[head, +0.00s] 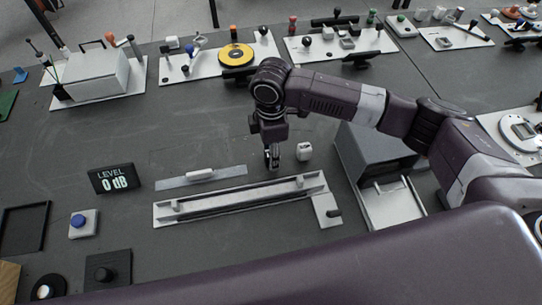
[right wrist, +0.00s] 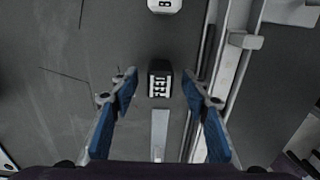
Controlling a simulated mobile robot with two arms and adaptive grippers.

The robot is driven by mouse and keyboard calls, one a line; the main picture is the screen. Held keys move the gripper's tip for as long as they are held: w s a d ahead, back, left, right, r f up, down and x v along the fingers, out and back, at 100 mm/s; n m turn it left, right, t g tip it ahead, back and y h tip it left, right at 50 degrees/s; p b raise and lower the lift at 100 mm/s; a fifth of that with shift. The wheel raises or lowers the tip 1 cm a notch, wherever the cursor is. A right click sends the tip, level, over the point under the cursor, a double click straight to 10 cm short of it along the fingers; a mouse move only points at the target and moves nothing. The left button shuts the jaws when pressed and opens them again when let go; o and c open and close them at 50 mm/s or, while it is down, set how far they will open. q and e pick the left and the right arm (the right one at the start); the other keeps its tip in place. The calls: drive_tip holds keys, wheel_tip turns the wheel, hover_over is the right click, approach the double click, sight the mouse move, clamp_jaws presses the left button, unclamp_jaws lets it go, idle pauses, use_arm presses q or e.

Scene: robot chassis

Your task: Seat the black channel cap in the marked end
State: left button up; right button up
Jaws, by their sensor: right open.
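The black channel cap (right wrist: 160,84), a small dark block with white lettering on its top, lies on the bench in the right wrist view. My right gripper (head: 272,162) is open, its blue-padded fingers on either side of the cap in that view, with gaps on both sides. I cannot tell how high the fingertips are above it. The gripper hides the cap in the head view. The long pale channel (head: 245,199) lies in front of the gripper; it also shows in the right wrist view (right wrist: 220,82). I cannot make out which end is marked. My left gripper is out of view.
A white lettered block (head: 304,151) stands right of the gripper. A flat strip with a white handle (head: 201,175) lies behind the channel. A grey box with an open tray (head: 392,204) stands right, and a level display (head: 114,178) left.

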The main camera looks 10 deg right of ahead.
drive_tip(key=c, duration=1.2)
drive_tip(key=shift+o, duration=0.2)
